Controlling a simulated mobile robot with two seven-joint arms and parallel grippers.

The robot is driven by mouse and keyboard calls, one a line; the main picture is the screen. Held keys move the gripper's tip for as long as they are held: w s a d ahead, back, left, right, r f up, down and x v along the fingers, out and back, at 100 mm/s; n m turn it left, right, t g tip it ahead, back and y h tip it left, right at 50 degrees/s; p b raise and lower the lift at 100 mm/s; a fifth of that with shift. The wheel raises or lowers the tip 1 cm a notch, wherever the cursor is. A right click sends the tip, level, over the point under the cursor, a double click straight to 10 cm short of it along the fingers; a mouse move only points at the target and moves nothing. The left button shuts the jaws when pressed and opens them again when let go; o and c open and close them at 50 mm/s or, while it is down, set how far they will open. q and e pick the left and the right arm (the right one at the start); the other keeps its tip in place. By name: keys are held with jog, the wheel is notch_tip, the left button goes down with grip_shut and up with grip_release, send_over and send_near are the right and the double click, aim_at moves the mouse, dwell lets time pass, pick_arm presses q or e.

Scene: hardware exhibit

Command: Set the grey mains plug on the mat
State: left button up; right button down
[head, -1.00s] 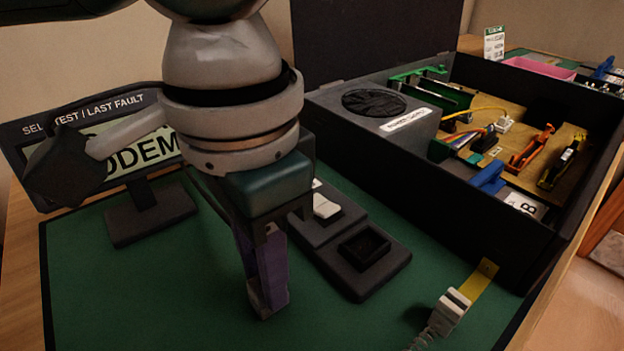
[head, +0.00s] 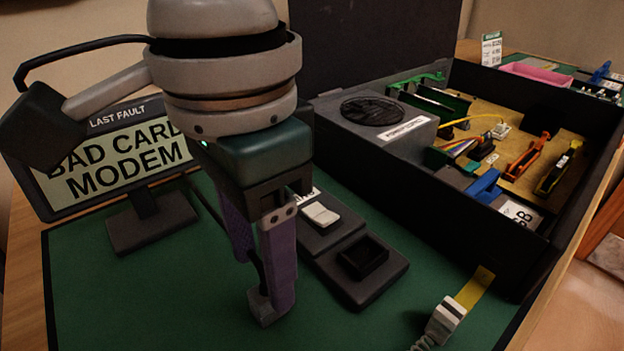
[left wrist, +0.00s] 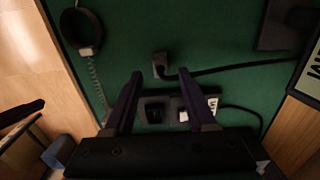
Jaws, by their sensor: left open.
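The grey mains plug (head: 263,309) lies on the green mat (head: 215,320), at the lower end of my left gripper's fingers. In the left wrist view the plug (left wrist: 160,66) shows between and just beyond the fingertips, with its dark cable running right. My left gripper (head: 264,287) has two purple fingers spread apart; it is open and points down over the plug. In the left wrist view clear gaps show beside the plug. The near finger hides part of the plug in the head view. My right gripper is not in view.
A dark socket unit (head: 333,243) with a white switch (head: 321,214) and an empty square recess (head: 364,257) stands right of the gripper. A screen (head: 115,160) stands at left, an open black case (head: 440,190) at right. A white coiled-cord clip (head: 445,319) lies in front.

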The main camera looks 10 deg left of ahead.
pick_arm(q)
notch_tip(320, 180, up, 9)
jog(key=p, duration=0.2)
jog(key=s+d+f+t+h, duration=0.2)
jog(key=s+d+f+h, duration=0.3)
jog(key=d, duration=0.3)
jog(key=a+f+n, duration=0.1)
jog(key=a, duration=0.1)
jog(key=s+a+f+n+t, duration=0.1)
jog(key=a+f, duration=0.1)
jog(key=a, duration=0.1)
jog(key=a+f+n+y, duration=0.1)
jog(key=a+f, duration=0.1)
jog(key=shift+s+a+f+n+t, duration=0.1)
jog(key=shift+s+a+n+t, duration=0.2)
jog(key=shift+t, duration=0.1)
jog(key=s+a+f+y, duration=0.1)
jog(key=a, duration=0.2)
jog(key=s+a+f+n+y, duration=0.1)
jog(key=s+a, duration=0.1)
jog(key=a, duration=0.1)
jog(key=s+a+f+n+y, duration=0.1)
jog(key=s+a, duration=0.1)
jog(key=a, duration=0.1)
jog(key=shift+s+a+y, duration=0.25)
jog(key=shift+a+y, duration=0.15)
